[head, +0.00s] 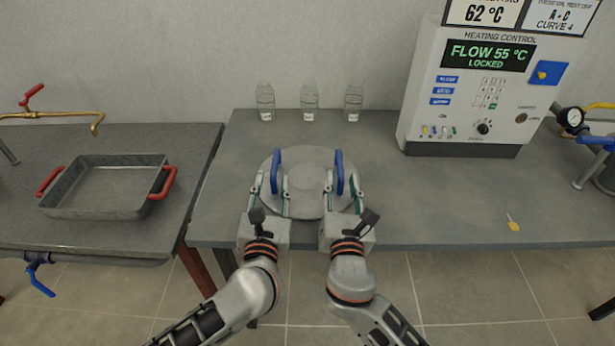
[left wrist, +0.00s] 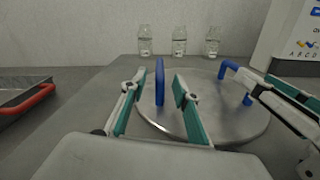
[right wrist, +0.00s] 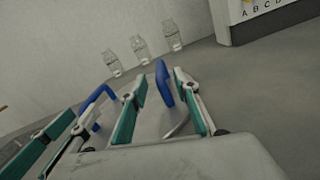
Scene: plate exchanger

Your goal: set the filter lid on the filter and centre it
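The filter lid (head: 308,182) is a round grey metal disc with two upright blue handles, at the front of the middle table. I see no separate filter; I cannot tell whether one is under the disc. My left gripper (head: 271,192) is open, with its fingers on either side of the left handle (head: 276,170). The left wrist view shows gaps beside this handle (left wrist: 160,82). My right gripper (head: 343,192) is open, with its fingers on either side of the right handle (head: 340,172). This handle (right wrist: 164,84) also stands between the fingers in the right wrist view.
Several clear bottles (head: 310,101) stand behind the disc. A heating control panel (head: 483,85) stands at the back right. A grey tray with red handles (head: 107,205) sits on the left table. A yellow tag (head: 513,224) lies on the right. The table between is clear.

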